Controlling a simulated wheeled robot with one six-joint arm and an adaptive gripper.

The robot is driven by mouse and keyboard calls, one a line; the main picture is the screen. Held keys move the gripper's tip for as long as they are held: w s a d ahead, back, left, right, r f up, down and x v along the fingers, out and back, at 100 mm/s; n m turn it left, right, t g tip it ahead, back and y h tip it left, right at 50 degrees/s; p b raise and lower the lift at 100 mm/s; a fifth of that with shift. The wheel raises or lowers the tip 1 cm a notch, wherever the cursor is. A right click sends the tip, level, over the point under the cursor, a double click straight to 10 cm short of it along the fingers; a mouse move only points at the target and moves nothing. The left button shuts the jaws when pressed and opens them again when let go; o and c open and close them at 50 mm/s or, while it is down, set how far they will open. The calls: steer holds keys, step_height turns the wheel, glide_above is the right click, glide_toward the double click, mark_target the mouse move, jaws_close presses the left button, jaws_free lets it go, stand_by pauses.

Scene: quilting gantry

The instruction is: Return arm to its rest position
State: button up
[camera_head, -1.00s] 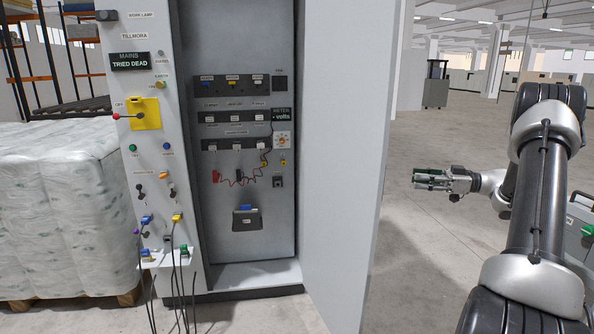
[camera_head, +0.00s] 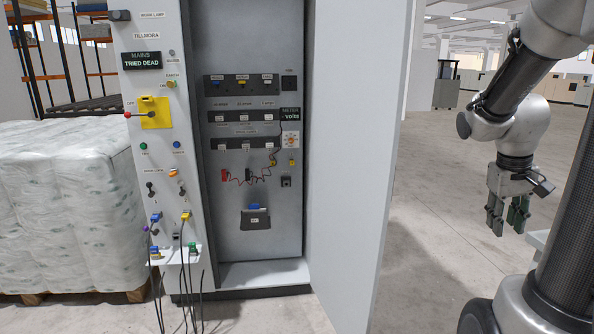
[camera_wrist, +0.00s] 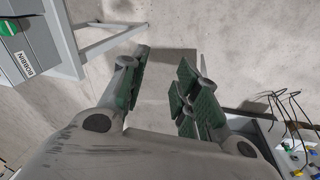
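My gripper (camera_head: 506,218) hangs at the right of the head view, in front of the open cabinet door's right side. Its fingers point down. In the wrist view my gripper (camera_wrist: 163,78) shows two green-padded fingers spread apart, with bare floor between them and nothing held. My arm is bent, with the upper part running out of the top right of the head view.
The grey cabinet (camera_head: 254,185) stands open, its door (camera_head: 355,170) swung out towards me. Dark leads (camera_head: 184,285) hang from its left panel. A wrapped pallet load (camera_head: 70,205) stands left. A grey labelled unit (camera_wrist: 25,50) shows left in the wrist view. Floor behind my gripper is clear.

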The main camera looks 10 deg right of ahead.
steer(key=s+a+r+n+t+y, duration=0.1)
steer(key=s+a+r, duration=0.2)
steer(key=a, duration=0.5)
steer(key=s+a+r+n+t+y, duration=0.1)
steer(key=s+a+r, duration=0.3)
steer(key=a, duration=0.5)
steer(key=shift+s+a+r+n+t+y, duration=0.15)
steer(key=shift+s+n+t+y, duration=0.2)
steer(key=shift+s+t, duration=0.4)
